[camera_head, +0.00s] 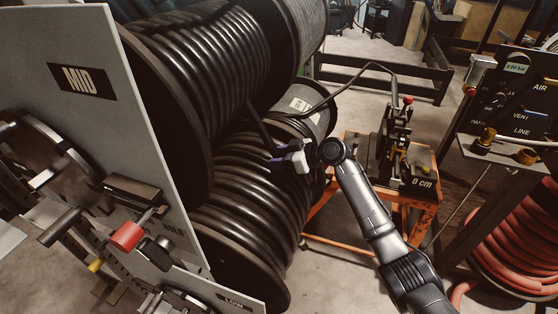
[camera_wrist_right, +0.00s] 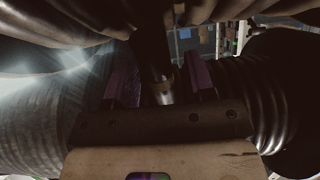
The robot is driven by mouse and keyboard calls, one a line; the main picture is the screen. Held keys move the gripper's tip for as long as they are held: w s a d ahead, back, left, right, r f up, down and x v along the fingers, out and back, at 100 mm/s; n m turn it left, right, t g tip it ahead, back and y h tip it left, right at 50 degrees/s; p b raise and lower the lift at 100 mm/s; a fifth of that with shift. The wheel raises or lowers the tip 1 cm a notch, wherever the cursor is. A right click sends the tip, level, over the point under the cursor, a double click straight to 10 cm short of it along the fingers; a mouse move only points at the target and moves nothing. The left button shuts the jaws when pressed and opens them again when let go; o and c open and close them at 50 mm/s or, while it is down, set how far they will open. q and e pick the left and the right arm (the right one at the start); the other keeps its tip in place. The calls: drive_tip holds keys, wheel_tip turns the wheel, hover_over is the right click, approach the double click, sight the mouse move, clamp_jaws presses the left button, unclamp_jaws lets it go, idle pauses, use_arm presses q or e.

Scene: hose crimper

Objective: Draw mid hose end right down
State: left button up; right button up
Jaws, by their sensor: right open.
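The mid reel (camera_head: 188,62) of black hose stands behind a grey plate marked MID (camera_head: 83,80). Its hose end (camera_head: 263,132) hangs down from the reel towards my right gripper (camera_head: 279,160). My right gripper has purple fingers and is open. In the right wrist view the hose end (camera_wrist_right: 155,50) comes down between the two fingers (camera_wrist_right: 163,82), with a bright metal tip (camera_wrist_right: 163,97) near the gripper's body. I cannot tell whether a finger touches it. My left gripper is not in view.
A lower reel (camera_head: 235,205) of black hose lies close under my right gripper. A crimper (camera_head: 392,140) stands on an orange bench (camera_head: 425,212) at the right. A red-knobbed lever (camera_head: 127,235) and a crank wheel (camera_head: 45,165) stick out at the left. Red hose (camera_head: 515,240) is coiled far right.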

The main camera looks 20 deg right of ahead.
drive_tip(key=shift+w+a, duration=0.1)
clamp_jaws()
idle(0.5)
